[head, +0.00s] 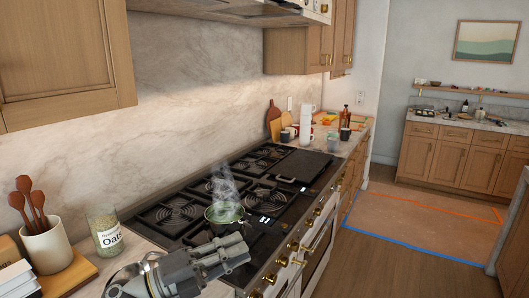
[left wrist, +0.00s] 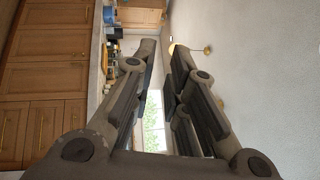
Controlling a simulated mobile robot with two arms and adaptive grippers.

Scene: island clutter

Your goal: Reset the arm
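My left gripper (head: 228,252) shows at the bottom of the head view, in front of the stove, just below a small steaming pot (head: 224,212). I cannot tell from the head view how far it is from the pot. In the left wrist view the two fingers (left wrist: 160,50) stand apart with a gap between them and nothing held. A window and wall show through the gap. My right gripper is in neither view.
The stove (head: 262,196) has several burners and brass knobs along its front. A jar of oats (head: 105,230) and a crock (head: 46,246) of wooden spoons stand at the left. Cups and bottles stand past the stove. Open floor (head: 380,268) lies at right.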

